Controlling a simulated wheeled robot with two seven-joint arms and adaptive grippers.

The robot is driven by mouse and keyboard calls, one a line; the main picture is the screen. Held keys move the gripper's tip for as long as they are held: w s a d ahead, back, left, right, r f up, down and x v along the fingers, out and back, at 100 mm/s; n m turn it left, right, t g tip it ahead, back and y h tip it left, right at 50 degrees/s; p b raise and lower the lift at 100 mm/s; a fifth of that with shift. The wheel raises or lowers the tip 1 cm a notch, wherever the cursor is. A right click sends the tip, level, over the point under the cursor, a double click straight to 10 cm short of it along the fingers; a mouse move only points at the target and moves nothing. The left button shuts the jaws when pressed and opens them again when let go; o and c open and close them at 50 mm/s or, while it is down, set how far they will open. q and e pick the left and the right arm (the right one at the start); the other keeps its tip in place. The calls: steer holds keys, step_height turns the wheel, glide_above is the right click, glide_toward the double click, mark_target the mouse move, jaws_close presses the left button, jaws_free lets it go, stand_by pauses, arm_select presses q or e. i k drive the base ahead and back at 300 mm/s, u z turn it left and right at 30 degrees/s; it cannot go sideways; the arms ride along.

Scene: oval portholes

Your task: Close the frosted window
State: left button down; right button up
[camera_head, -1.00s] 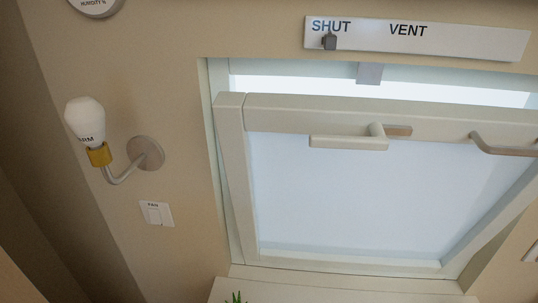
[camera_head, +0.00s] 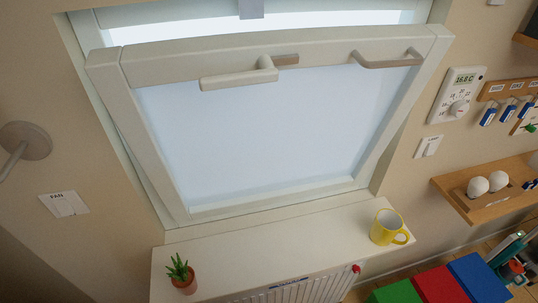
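The frosted window (camera_head: 265,130) is a pale sash hinged at its bottom edge. It is tilted inward at the top, with a bright gap between its top rail and the frame (camera_head: 150,190). A cream lever handle (camera_head: 240,77) sits on the top rail, lying roughly along it. A metal pull handle (camera_head: 388,61) is on the right part of the top rail. A grey catch (camera_head: 251,8) shows at the top of the frame. Neither of my grippers is in view.
Below the window a white sill (camera_head: 290,240) over a radiator holds a potted plant (camera_head: 180,272) and a yellow mug (camera_head: 388,228). A FAN switch (camera_head: 64,204) is at left.

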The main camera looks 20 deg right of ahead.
mark_target(328, 118)
steer(key=z, duration=3)
steer(key=k, duration=0.55)
steer(key=u, duration=2.15)
